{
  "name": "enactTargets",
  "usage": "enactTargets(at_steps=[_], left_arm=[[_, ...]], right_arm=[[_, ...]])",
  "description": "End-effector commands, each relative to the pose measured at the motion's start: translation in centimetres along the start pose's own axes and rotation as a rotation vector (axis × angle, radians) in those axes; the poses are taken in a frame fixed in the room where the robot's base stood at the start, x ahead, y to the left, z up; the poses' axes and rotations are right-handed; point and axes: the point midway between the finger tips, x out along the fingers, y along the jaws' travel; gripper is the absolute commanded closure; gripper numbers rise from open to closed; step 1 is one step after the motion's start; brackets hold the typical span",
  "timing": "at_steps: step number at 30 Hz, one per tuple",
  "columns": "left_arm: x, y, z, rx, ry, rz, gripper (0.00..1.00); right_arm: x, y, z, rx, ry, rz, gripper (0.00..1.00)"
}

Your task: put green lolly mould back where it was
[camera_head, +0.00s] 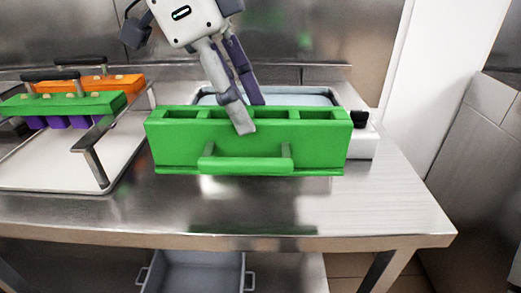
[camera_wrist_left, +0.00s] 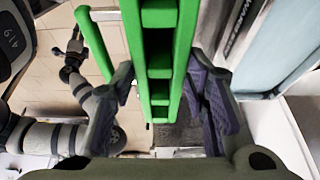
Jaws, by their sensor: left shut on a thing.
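The green lolly mould (camera_head: 247,145) is a long block with a row of open slots on top and a bar handle on its front face. It is level, in front of a basin (camera_head: 320,97) at the back of the steel counter. My left gripper (camera_head: 246,115) reaches down from above and is shut on the mould near its middle. In the left wrist view the mould (camera_wrist_left: 160,60) runs between the two dark fingers (camera_wrist_left: 165,105). A green reflection lies on the counter well below the mould, which appears raised. My right gripper is not recognisable in either view.
Another green mould (camera_head: 75,104) and an orange mould (camera_head: 100,83) are there. A white box with a black cap (camera_head: 362,138) is right of the held mould. The front counter is clear.

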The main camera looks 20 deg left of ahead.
Motion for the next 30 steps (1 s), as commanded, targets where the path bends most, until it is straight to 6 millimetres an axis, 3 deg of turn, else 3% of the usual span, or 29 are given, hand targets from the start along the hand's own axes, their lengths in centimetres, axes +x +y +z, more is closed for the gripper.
enactTargets(at_steps=[4, 11, 15, 26, 27, 29, 30], left_arm=[[3.8, -2.4, 0.2, -0.002, -0.001, 0.004, 1.00], [6.2, -4.1, 0.2, -0.001, 0.000, 0.002, 1.00], [8.4, -4.0, 1.2, 0.001, 0.000, 0.001, 1.00], [9.2, -4.1, 1.5, 0.000, 0.001, -0.002, 1.00], [9.2, -4.1, 1.5, 0.000, 0.001, -0.001, 0.52], [9.2, -4.1, 1.5, 0.000, 0.001, -0.001, 0.39], [9.2, -4.1, 1.5, 0.000, 0.001, -0.001, 0.39]], right_arm=[[0.0, 0.0, 0.0, 0.000, -0.002, 0.000, 0.64], [0.1, 0.0, 0.1, 0.000, -0.003, 0.000, 0.64], [-0.1, 0.0, 0.0, 0.000, 0.002, 0.000, 0.64], [-0.1, 0.0, 0.0, 0.000, 0.001, 0.000, 0.64], [0.0, 0.0, 0.0, 0.000, 0.001, 0.000, 0.64], [0.0, 0.0, 0.0, 0.000, 0.001, 0.000, 0.64], [0.0, 0.0, 0.0, 0.000, 0.001, 0.000, 0.64]])
